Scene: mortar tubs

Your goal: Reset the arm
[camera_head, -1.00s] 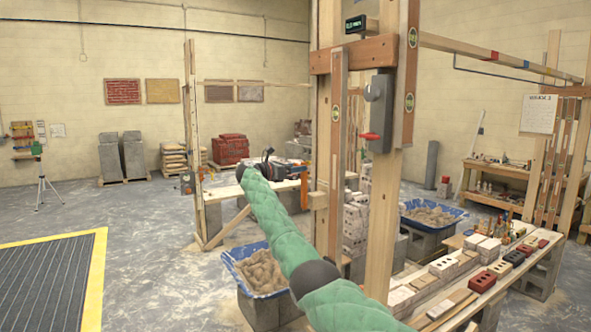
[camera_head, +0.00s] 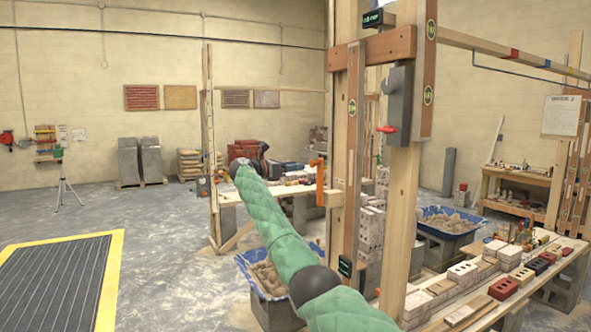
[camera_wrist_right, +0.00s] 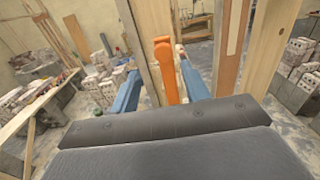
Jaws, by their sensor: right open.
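My right arm, in green padding, reaches up from the bottom of the head view, and my dark right gripper (camera_head: 258,160) is at its far end. In the right wrist view its two blue fingers (camera_wrist_right: 158,66) stand apart. An orange handle-like part (camera_wrist_right: 165,68) shows between and beyond them, in front of wooden posts. I cannot tell any contact with it, and nothing is clearly held. In the head view an orange part (camera_head: 319,181) shows beside the wooden post, right of the gripper. My left gripper is not in view.
A thick wooden post frame (camera_head: 402,225) with a grey switch box (camera_head: 399,103) stands close, right of my arm. Blue tubs of mortar stand behind my arm (camera_head: 245,262) and at right (camera_head: 437,211). A bench of bricks (camera_head: 465,318) runs at right. Floor at left is open.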

